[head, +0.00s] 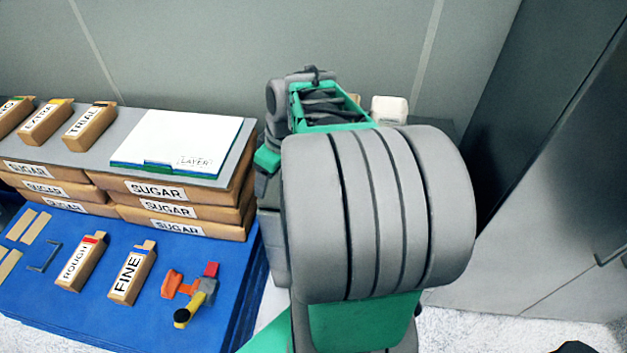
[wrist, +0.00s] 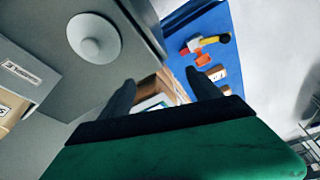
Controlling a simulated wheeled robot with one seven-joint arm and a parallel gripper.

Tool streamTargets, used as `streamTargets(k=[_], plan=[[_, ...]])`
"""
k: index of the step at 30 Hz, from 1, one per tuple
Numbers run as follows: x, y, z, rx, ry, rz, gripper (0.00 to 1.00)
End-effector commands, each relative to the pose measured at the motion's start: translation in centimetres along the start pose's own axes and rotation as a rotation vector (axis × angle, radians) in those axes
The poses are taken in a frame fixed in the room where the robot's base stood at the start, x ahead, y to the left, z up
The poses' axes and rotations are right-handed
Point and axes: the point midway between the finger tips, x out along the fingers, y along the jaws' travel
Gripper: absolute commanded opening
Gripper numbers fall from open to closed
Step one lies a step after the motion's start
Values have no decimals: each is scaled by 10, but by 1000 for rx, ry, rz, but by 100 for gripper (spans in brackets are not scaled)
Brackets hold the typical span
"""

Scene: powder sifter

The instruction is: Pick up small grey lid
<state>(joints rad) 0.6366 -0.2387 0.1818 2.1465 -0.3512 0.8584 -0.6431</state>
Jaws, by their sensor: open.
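The small grey lid (wrist: 93,38) shows in the wrist view at the upper left. It is a round disc with a raised round knob and lies on a grey surface (wrist: 75,85). My gripper (wrist: 161,88) is open with nothing between its two dark fingers. The lid is apart from the fingers, up and to the left of them in the picture. In the head view my arm covers the gripper, and I cannot make out the lid there.
Blue table (head: 200,270) at left holds a ROUGH box (head: 80,264), a FINE box (head: 131,275) and a yellow-handled tool (head: 190,305). Stacked SUGAR packages (head: 165,190) bear a white LAYER board (head: 175,140). A white object (head: 390,109) stands behind my arm. A dark cabinet (head: 560,190) is at right.

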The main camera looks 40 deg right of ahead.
Motion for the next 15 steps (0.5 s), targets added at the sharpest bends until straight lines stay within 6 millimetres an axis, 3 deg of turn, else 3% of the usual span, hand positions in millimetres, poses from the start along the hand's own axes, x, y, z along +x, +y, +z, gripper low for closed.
streamTargets(k=[1, 3, 6, 9, 15], plan=[[3, 35, 17, -9, 11, -18, 77], [7, 71, 38, -58, 43, -37, 83], [11, 105, 65, -114, 86, -47, 91], [14, 119, 78, -146, 110, -49, 99], [39, 118, 76, -160, 115, -53, 100]])
